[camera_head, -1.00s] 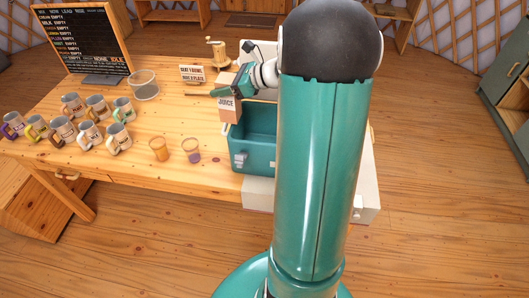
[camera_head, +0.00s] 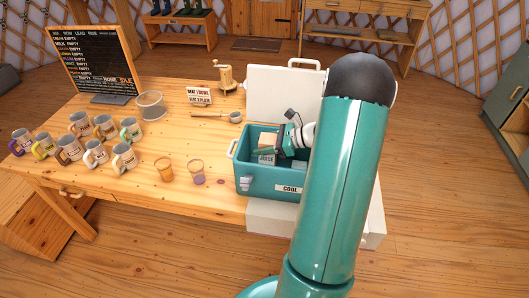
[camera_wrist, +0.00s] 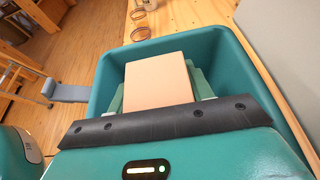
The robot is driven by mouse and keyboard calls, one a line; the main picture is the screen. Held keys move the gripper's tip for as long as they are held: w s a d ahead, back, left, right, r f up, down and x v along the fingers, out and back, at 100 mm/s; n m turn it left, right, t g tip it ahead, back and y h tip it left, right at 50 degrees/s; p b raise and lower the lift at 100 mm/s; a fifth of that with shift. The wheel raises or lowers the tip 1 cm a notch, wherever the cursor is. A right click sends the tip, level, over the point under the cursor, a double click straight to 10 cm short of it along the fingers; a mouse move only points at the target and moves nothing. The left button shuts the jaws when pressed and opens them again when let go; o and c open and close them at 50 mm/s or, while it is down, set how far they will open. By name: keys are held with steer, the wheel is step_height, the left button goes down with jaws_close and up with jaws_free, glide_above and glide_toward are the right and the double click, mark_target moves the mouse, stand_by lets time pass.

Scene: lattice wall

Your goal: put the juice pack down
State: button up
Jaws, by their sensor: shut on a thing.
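The juice pack (camera_head: 267,149), a small carton with a peach top and a grey label reading JUICE, is inside the teal cool box (camera_head: 262,184). In the wrist view its peach face (camera_wrist: 158,82) shows between my green fingers, within the box walls (camera_wrist: 222,55). My gripper (camera_head: 280,148) is shut on the pack and reaches into the box from the right. Whether the pack touches the box floor is hidden.
The box's white lid (camera_head: 285,94) stands open behind it. A light block (camera_head: 299,164) shows inside the box. Two glasses (camera_head: 163,168) (camera_head: 197,172), several mugs (camera_head: 95,150), a ladle (camera_head: 215,115) and a small sign (camera_head: 199,96) are to the left.

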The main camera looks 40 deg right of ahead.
steer(key=shift+f, duration=1.75)
steer(key=o, duration=1)
steer(key=shift+o, duration=0.2)
steer(key=shift+d+r, duration=0.1)
steer(key=shift+r, duration=0.1)
steer(key=v, duration=0.7)
steer(key=shift+s, duration=0.2)
steer(key=shift+r, duration=0.2)
